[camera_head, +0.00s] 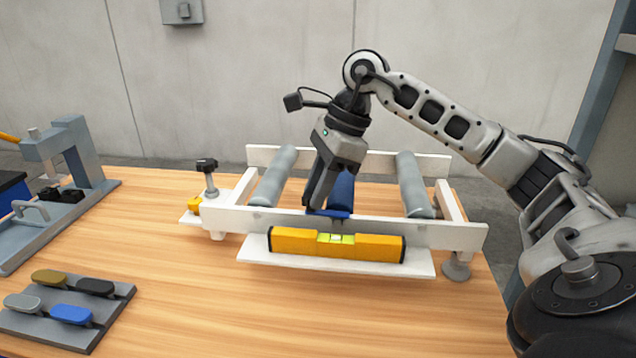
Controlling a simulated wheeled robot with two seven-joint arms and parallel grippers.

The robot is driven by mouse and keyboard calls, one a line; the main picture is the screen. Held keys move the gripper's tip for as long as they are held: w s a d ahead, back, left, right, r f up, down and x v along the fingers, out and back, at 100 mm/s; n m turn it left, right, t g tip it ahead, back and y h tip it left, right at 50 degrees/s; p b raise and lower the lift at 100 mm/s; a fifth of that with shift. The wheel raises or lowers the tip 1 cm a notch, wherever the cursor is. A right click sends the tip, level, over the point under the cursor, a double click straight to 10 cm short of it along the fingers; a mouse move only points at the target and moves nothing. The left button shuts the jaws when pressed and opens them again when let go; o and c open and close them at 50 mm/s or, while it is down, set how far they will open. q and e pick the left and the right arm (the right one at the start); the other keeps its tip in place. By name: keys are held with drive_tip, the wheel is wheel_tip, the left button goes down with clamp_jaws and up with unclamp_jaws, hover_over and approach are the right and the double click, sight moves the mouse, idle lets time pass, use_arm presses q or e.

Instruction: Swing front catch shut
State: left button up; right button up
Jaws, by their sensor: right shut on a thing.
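A white roller frame (390,227) stands on the table. Two grey rollers, one on the left (273,177) and one on the right (413,185), lie across it, with a blue roller (342,190) between them. A small blue piece (338,214), apparently the front catch, sits at the top of the front rail by the blue roller's near end. My right gripper (316,203) reaches down to it from above, with its fingers closed on this blue catch. The fingers hide part of the catch and roller, so its exact angle cannot be told. My left gripper is out of view.
A yellow spirit level (285,241) rests on the ledge along the frame's front. A black-knobbed post (208,178) stands at the frame's left. A grey tray (50,330) with several coloured paddles and a grey press (80,160) are further left. The front table is clear.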

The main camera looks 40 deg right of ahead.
idle(0.3)
drive_tip(key=o, duration=1)
use_arm(q)
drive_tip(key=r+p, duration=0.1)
drive_tip(key=p, duration=0.2)
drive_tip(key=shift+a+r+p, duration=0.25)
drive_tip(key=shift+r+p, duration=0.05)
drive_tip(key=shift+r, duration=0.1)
use_arm(e)
drive_tip(key=v, duration=1.6)
drive_tip(key=shift+r, duration=0.1)
drive_tip(key=shift+w, duration=0.1)
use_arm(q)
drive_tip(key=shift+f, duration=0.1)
